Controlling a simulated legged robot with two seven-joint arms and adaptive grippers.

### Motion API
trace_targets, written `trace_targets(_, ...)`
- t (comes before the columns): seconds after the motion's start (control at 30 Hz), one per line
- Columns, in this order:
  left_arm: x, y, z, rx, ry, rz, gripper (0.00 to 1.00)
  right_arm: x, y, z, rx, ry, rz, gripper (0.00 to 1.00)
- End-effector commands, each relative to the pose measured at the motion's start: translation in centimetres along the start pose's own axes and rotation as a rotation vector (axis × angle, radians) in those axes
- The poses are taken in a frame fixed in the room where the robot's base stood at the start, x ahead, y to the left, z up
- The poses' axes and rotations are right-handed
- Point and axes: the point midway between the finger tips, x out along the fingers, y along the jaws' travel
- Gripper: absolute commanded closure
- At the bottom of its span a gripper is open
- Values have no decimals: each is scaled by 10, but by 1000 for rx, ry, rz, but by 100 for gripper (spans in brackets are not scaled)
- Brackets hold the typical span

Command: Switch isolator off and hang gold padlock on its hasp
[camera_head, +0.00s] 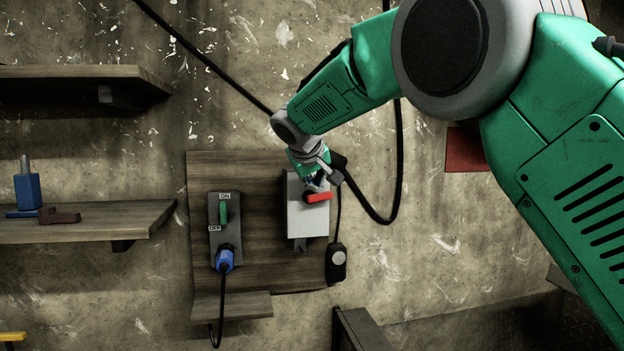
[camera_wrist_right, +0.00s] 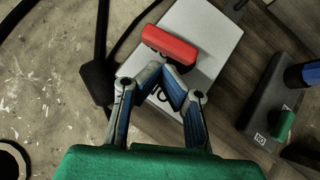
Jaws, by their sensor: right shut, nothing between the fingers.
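The isolator, a light grey box (camera_head: 308,219) on a wooden backboard, carries a red handle (camera_head: 317,198) that lies nearly level in the head view. In the right wrist view the red handle (camera_wrist_right: 170,47) lies across the grey box (camera_wrist_right: 208,42), just beyond the fingertips. My right gripper (camera_head: 319,181) is at the top of the box, right by the handle. In the wrist view its fingertips (camera_wrist_right: 167,78) are together and empty; I cannot tell whether they touch the handle. I cannot make out a gold padlock or the hasp. My left gripper is out of view.
A dark switch box (camera_head: 214,238) with a green lever (camera_head: 223,213), ON/OFF labels and a blue plug (camera_head: 224,260) is left of the isolator. A black cable (camera_head: 399,150) hangs at right. A shelf (camera_head: 80,228) holds blue and brown items. A yellow object (camera_head: 12,336) shows lower left.

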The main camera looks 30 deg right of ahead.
Motion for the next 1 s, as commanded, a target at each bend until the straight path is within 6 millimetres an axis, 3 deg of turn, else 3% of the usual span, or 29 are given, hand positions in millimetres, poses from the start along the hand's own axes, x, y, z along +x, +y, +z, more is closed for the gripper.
trace_targets(0.4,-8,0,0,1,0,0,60,8,11,8,195,-2,-191,100)
trace_targets(1.0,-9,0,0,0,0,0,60,12,8,12,243,-7,-243,100)
